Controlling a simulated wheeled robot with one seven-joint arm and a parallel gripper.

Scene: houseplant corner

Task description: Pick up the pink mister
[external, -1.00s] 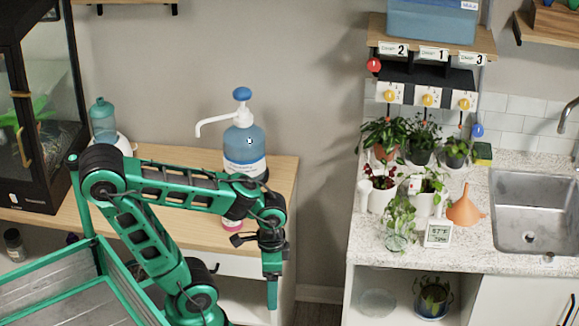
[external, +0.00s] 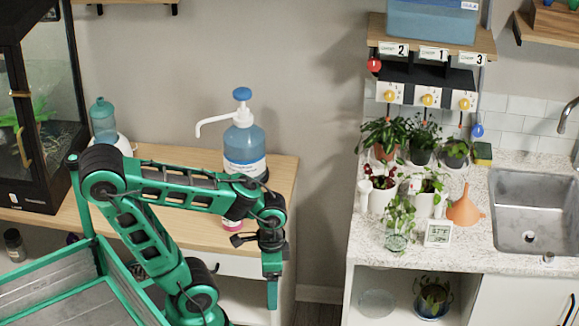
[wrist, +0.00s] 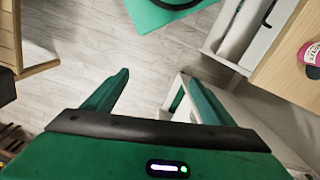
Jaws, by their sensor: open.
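The pink mister (external: 231,225) stands on the wooden table near its front edge in the external view, mostly hidden behind my arm. In the wrist view, part of the pink mister (wrist: 307,58) shows at the right edge on the wooden top, cut off by the frame. My gripper (external: 271,292) hangs pointing down in front of the table, below the tabletop's level in the picture and right of the mister. In the wrist view my gripper (wrist: 157,82) has its two green fingers apart with only floor between them. It is open, empty and clear of the mister.
A large blue pump bottle (external: 244,148) stands on the wooden table (external: 188,236) behind the mister. A teal bottle (external: 103,118) and a glass terrarium (external: 44,110) are at the left. Potted plants and an orange funnel (external: 465,208) stand on the right counter. Floor shows between table and counter.

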